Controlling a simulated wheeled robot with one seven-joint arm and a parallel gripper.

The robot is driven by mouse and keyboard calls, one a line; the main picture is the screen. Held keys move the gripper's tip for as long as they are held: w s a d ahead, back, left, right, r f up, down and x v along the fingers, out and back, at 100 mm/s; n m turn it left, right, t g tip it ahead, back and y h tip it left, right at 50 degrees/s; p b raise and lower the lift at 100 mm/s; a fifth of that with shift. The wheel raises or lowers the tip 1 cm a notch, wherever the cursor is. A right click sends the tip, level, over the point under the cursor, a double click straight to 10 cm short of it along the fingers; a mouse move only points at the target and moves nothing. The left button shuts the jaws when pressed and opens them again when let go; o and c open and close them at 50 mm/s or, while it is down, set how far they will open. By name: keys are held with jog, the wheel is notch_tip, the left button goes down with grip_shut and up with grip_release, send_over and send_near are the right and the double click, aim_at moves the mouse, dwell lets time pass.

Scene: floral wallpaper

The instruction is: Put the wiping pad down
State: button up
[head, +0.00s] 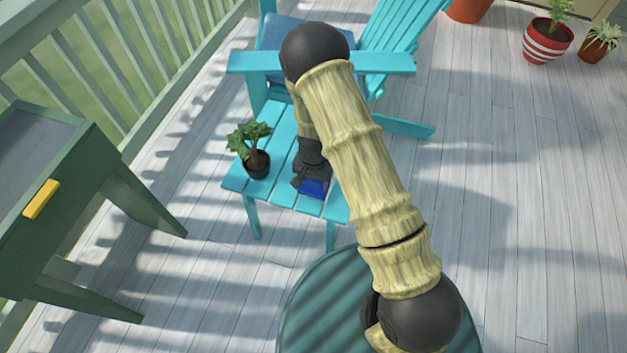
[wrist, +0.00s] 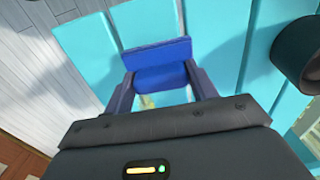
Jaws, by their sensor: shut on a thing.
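The wiping pad is blue and shows in the wrist view (wrist: 158,60) between the two fingers of my gripper (wrist: 160,88). The gripper is shut on it. In the head view the pad (head: 313,187) shows as a small blue patch under my gripper (head: 309,180), over the turquoise slatted side table (head: 233,182), near its front edge. I cannot tell whether the pad touches the slats. My arm hides part of the table's right side.
A potted plant (head: 257,163) in a black pot stands on the table just left of my gripper; its pot (wrist: 297,55) is at the right in the wrist view. A turquoise chair (head: 395,62) stands behind. A green cart (head: 75,190) is at left.

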jog(key=shift+f, duration=0.15)
jog(key=o, duration=0.9)
jog(key=shift+o, duration=0.2)
notch_tip(320, 180, up, 12)
jog(key=p, duration=0.2)
jog(key=shift+r+p, duration=0.2)
jog(key=shift+p, duration=0.1)
jog(key=shift+r, duration=0.1)
notch_tip(320, 180, up, 12)
jog(key=n+t, duration=0.1)
jog(key=n, duration=0.1)
send_over(314, 181)
jog(key=s+d, duration=0.4)
jog(key=d, duration=0.3)
jog(key=s+d+r+n+t, duration=0.1)
jog(key=s+d+r+n, duration=0.1)
jog(key=s+d+r, duration=0.4)
jog(key=shift+s+d+r+t, duration=0.25)
jog(key=shift+s+r, duration=0.4)
jog(key=shift+s, duration=0.45)
